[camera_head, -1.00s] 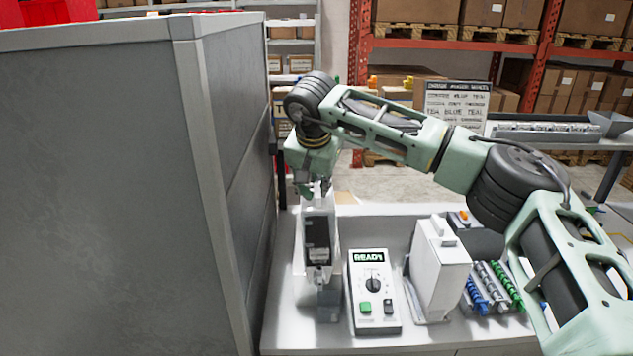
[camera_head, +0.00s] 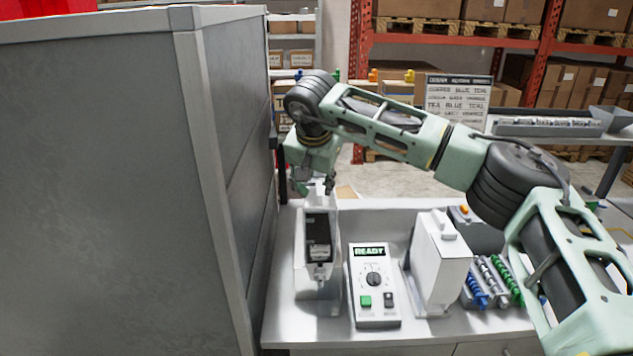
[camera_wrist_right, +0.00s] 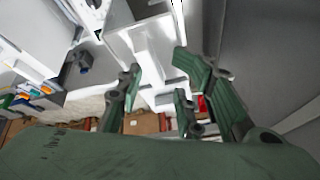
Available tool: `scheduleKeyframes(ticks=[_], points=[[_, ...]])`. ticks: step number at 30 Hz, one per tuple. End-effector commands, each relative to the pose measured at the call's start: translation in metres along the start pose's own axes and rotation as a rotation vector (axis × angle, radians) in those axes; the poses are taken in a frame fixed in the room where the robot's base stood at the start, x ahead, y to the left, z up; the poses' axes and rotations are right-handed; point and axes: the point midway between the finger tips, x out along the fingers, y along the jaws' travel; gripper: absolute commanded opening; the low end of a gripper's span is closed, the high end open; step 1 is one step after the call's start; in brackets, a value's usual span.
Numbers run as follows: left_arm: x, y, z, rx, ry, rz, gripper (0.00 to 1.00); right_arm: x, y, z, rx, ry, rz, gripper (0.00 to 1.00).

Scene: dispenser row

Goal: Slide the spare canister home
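A white canister (camera_head: 329,237) with a dark front panel stands upright at the left of the white worktop, beside the grey cabinet. A small pale grip shows on its top. My right gripper (camera_head: 318,184) points down right at this grip. In the right wrist view the dark green fingers (camera_wrist_right: 157,85) are spread, with white parts of the canister below and between them and gaps beside the fingers. A second white canister-like unit (camera_head: 440,265) stands right of the control box. Whether the first canister is fully seated cannot be told. My left gripper is out of view.
A control box (camera_head: 374,285) reading READY, with a dial and a green button, sits between the two white units. Blue, grey and green tubes (camera_head: 492,280) lie at the right. The tall grey cabinet (camera_head: 120,180) closes off the left side. The worktop's front strip is clear.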

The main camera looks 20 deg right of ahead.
Motion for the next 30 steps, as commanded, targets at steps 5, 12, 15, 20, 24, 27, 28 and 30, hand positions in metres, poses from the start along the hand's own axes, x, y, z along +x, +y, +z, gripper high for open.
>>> scheduleKeyframes(ticks=[5,12,15,20,24,27,28,30], points=[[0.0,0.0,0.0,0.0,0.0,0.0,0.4,0.0,0.0,0.0,0.0,-0.001,0.001,0.46],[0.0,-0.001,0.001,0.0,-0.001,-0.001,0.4,0.001,0.001,0.002,-0.001,-0.004,0.004,0.46],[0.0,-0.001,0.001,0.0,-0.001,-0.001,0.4,-0.006,0.0,0.001,-0.001,-0.002,0.002,0.46],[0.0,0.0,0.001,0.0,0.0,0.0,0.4,-0.035,-0.001,0.0,-0.002,0.001,-0.001,0.46],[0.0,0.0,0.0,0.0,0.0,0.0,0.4,-0.067,-0.001,0.0,-0.001,0.002,-0.003,0.46],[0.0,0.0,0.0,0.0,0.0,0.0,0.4,-0.087,-0.001,0.0,-0.001,0.002,-0.002,0.46],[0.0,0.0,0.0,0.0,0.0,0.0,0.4,-0.092,-0.001,0.0,-0.001,0.001,-0.001,0.46],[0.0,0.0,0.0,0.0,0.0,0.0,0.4,-0.103,-0.001,0.0,-0.001,0.002,-0.002,0.46]])
